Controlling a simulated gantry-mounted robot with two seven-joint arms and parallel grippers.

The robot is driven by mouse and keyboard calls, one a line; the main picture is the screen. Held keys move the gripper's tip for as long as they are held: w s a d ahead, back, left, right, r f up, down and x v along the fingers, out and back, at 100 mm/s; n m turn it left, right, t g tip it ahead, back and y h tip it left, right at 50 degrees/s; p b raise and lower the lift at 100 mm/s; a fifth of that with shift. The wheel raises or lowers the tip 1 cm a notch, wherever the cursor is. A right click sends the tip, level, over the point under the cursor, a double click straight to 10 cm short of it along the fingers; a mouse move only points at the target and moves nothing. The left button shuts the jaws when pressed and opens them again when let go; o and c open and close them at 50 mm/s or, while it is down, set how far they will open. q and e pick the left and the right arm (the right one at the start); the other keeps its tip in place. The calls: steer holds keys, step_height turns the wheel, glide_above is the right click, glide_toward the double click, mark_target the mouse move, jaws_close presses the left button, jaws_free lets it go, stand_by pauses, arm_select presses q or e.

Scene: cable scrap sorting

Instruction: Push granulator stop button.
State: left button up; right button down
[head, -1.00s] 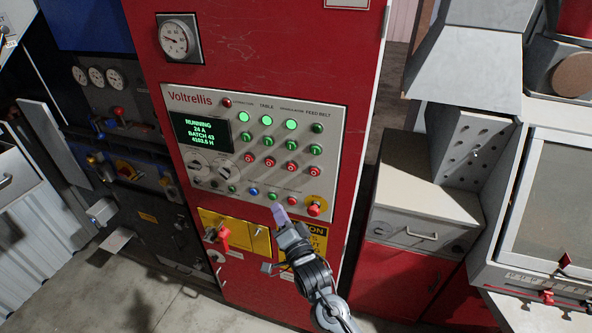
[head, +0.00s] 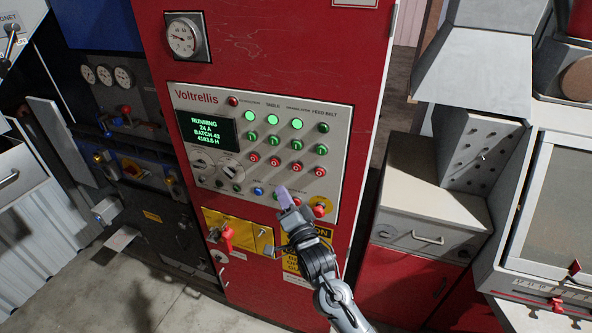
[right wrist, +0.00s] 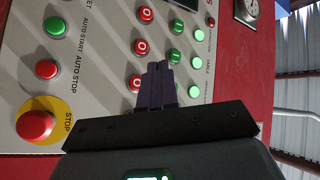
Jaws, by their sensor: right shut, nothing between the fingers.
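The granulator stop button (head: 296,167) is a red button marked 0, third from the left in the red row of the grey control panel (head: 335,190). In the right wrist view it appears to be the red button (right wrist: 135,82) just left of the fingertips. My right gripper (head: 283,192) is shut and empty, its purple-grey fingertips below the red row in the head view. Whether they touch the panel cannot be told. The granulator lamp (head: 298,124) is lit green, and the display (head: 206,131) reads RUNNING. My left gripper is not in view.
A large red stop knob on a yellow disc (right wrist: 35,125) lies close to the gripper. Small coloured buttons, including a blue one (head: 258,191), line the panel's lower edge. A yellow plate with a red handle (head: 227,235) is below. A grey cabinet (head: 430,195) stands right.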

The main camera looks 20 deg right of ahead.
mark_target(297, 167)
steer(key=w+d+b, duration=0.2)
steer(key=w+d, duration=0.3)
steer(key=shift+w, duration=0.2)
stand_by(0.6)
stand_by(0.6)
stand_by(0.8)
steer(key=shift+w+d+b, duration=0.25)
steer(key=shift+w+b, duration=0.05)
stand_by(0.3)
